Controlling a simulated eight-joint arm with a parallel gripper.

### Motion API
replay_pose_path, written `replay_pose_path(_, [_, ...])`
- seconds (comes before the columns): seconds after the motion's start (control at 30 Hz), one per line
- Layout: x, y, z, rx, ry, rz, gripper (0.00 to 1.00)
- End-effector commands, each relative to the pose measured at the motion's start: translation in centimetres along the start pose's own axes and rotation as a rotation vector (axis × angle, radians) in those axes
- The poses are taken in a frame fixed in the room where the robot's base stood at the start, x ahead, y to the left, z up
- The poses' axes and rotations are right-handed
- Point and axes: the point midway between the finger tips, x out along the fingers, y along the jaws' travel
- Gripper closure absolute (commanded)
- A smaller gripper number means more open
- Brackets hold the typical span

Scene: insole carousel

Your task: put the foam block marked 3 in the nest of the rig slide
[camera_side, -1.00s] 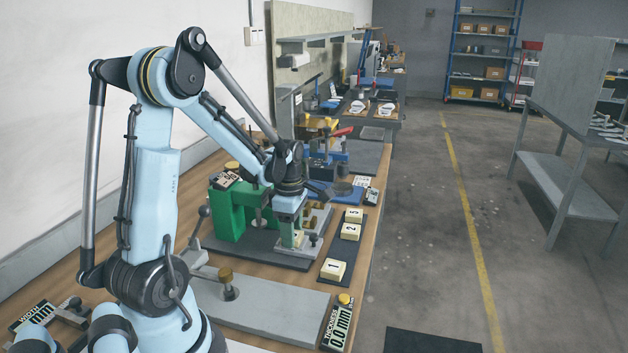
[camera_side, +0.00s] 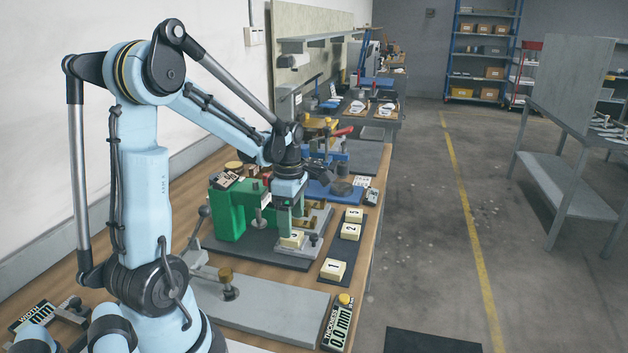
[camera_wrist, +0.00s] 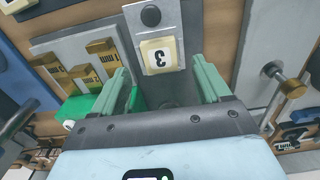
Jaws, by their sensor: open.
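The cream foam block marked 3 (camera_side: 291,240) lies on the light grey rig slide (camera_side: 292,253), beside its dark knob. In the wrist view, the block (camera_wrist: 160,56) lies flat on the slide plate (camera_wrist: 172,20), its face visible. Its underside and the nest's edges are hidden, so I cannot tell how deep it sits. My gripper (camera_side: 290,226) is above the block, clear of it. In the wrist view, my gripper (camera_wrist: 161,70) has its two green fingers spread wide on either side of the block, with nothing between them.
The green rig frame (camera_side: 232,213) stands just left of the slide. Foam blocks marked 1 (camera_side: 333,270), 2 (camera_side: 350,231) and 5 (camera_side: 354,214) lie on a dark strip to the right. A grey plate (camera_side: 265,310) and a thickness display (camera_side: 338,325) are nearer the camera.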

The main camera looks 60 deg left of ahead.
Motion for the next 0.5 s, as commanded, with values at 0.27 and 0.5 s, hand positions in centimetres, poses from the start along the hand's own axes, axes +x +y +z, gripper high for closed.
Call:
replay_pose_path(0.27, [-4.5, 0.0, 0.0, 0.000, 0.000, 0.000, 0.24])
replay_pose_path(0.5, [-7.2, 0.0, 0.0, 0.000, 0.000, 0.000, 0.24])
